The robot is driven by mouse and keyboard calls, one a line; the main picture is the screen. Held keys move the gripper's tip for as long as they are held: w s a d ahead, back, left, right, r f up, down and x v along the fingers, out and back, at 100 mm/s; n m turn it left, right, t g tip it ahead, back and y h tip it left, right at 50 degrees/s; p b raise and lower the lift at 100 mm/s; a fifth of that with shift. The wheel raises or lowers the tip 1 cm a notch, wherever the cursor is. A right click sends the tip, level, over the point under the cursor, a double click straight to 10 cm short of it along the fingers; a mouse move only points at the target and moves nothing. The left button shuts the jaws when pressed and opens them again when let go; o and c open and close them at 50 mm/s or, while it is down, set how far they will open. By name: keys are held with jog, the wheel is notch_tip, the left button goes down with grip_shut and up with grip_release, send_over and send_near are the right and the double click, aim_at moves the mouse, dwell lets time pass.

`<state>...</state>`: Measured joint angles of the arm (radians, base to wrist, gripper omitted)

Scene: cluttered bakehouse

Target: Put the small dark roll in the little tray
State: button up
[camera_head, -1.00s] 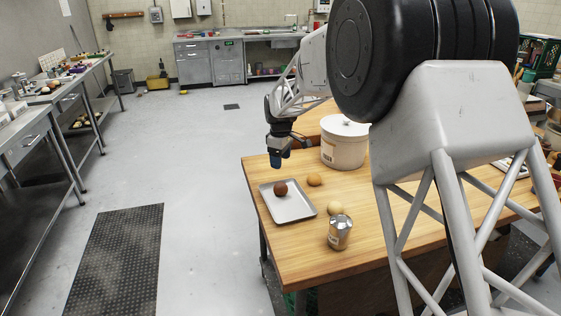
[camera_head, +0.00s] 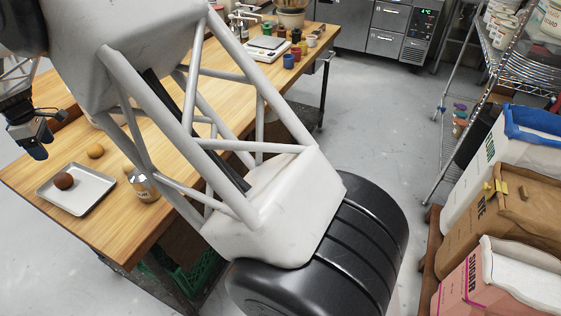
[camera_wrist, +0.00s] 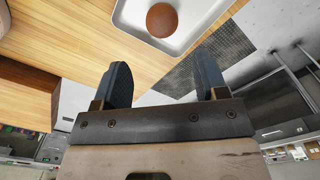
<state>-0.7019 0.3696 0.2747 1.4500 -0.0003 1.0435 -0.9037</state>
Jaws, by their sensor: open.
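The small dark roll (camera_head: 64,181) sits in the little tray (camera_head: 92,193), a shallow pale metal tray on the wooden table. In the wrist view the roll (camera_wrist: 163,20) lies inside the tray (camera_wrist: 187,42), with the top of the picture cutting it off. My gripper (camera_head: 38,153) is empty and above the table, up and to the left of the tray in the head view. In the wrist view its two blue-grey fingers (camera_wrist: 163,82) stand apart with nothing between them.
A lighter round roll (camera_head: 95,151) lies on the table beyond the tray. A scale (camera_head: 267,48) and several small jars stand at the table's far end. Sacks (camera_head: 500,215) stand at the right.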

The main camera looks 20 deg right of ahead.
jog(key=s+d+r+m, duration=0.3)
jog(key=s+d+r, duration=0.15)
jog(key=d, duration=0.75)
jog(key=s+d+r+m+t, duration=0.1)
jog(key=s+d+r+m, duration=0.35)
jog(key=d, duration=0.85)
jog(key=s+d+r+m, duration=0.1)
jog(key=s+d+r, duration=0.35)
jog(key=d, duration=0.75)
jog(key=s+d+r+m+t, duration=0.15)
jog(key=s+d+m, duration=0.35)
jog(key=s+d, duration=0.85)
jog(key=s+d+f+m, duration=0.2)
jog(key=s+d, duration=0.3)
jog(key=s, duration=0.2)
jog(key=s+d+f+m, duration=0.2)
jog(key=s+d+m, duration=0.1)
jog(key=s+d, duration=0.2)
jog(key=shift+s+f, duration=0.2)
jog(key=shift+s, duration=1.05)
